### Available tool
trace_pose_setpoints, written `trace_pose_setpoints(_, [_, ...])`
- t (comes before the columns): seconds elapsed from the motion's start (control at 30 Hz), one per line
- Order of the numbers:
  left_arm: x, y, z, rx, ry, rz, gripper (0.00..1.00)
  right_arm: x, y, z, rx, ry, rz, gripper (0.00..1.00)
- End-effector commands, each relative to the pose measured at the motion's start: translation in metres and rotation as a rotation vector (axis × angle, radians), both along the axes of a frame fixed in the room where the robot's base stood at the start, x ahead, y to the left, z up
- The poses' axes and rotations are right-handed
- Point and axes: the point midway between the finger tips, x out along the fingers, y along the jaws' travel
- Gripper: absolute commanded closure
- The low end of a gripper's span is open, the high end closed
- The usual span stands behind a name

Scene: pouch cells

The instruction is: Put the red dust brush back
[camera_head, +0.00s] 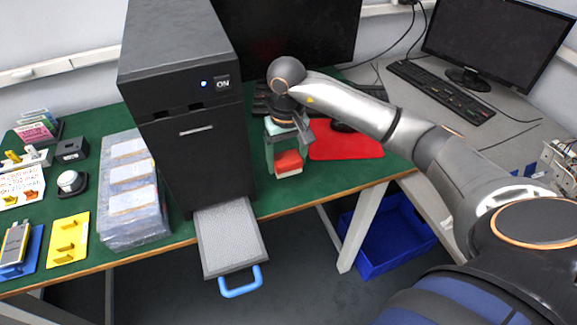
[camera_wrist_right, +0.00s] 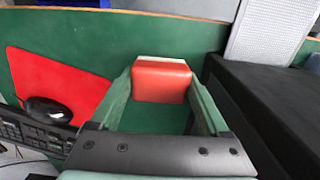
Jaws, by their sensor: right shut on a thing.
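The red dust brush (camera_head: 288,162) is a small red block with a pale edge along its lower side. My right gripper (camera_head: 285,158) points down over the green table, to the right of the black tower machine, and its fingers are shut on the brush. In the right wrist view the brush (camera_wrist_right: 160,82) sits between the two green finger pads (camera_wrist_right: 160,95). I cannot tell whether it touches the table or is just above it. My left gripper is not in view.
The black tower (camera_head: 190,120) stands close to the gripper, with a grey tray (camera_head: 228,235) sticking out at its front. A red mat (camera_head: 345,146) with a black mouse lies to the right. Wrapped stacks (camera_head: 130,190) stand left. A blue bin (camera_head: 390,240) is below the table.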

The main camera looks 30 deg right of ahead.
Motion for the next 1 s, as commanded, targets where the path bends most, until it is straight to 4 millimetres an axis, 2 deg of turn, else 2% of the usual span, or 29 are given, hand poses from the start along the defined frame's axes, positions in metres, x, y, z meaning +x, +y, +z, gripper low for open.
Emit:
trace_pose_setpoints(0.07, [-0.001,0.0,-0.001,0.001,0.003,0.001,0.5,0.007,-0.006,-0.012,0.001,0.002,-0.002,0.81])
trace_pose_setpoints(0.2, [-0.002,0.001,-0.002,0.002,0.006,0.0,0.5,0.014,-0.012,-0.021,0.002,-0.001,0.0,0.81])
trace_pose_setpoints(0.33, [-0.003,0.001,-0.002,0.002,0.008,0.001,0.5,0.019,-0.017,-0.032,0.0,0.001,-0.002,0.81])
trace_pose_setpoints(0.5, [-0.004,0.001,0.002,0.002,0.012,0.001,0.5,0.018,-0.015,-0.055,0.002,0.001,0.0,0.81])
trace_pose_setpoints(0.97, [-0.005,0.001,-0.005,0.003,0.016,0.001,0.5,0.019,-0.016,-0.065,-0.001,-0.003,0.001,0.81])
trace_pose_setpoints(1.0, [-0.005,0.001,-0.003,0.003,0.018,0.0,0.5,0.019,-0.016,-0.063,0.001,-0.002,0.001,0.16])
